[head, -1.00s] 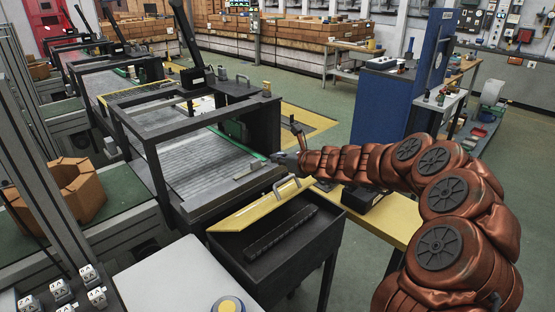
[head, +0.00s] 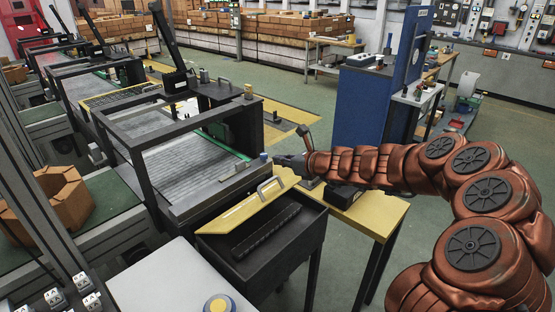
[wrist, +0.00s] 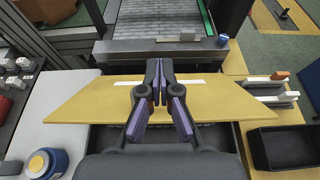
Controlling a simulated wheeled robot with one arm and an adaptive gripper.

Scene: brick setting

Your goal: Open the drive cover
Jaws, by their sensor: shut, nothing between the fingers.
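The drive cover is a yellow lid (head: 240,210) with a grey handle (head: 270,187), on a black box (head: 285,250). It stands tilted up at the box's back, so the front of the box is uncovered and a dark ribbed bar (head: 266,231) shows inside. In the wrist view the cover (wrist: 85,102) is a wide yellow panel behind my fingers; I cannot make out the handle there. My gripper (wrist: 157,72) is shut and empty, its fingertips together in front of the panel. In the head view my gripper (head: 283,159) is beyond the cover, above the handle. Contact with the cover cannot be told.
A conveyor with a black frame (head: 190,128) stands behind the box. A yellow table (head: 375,212) with a black tray (wrist: 288,147) is to the right. A white surface (head: 165,285) with a blue-and-yellow button (head: 219,304) is at front left.

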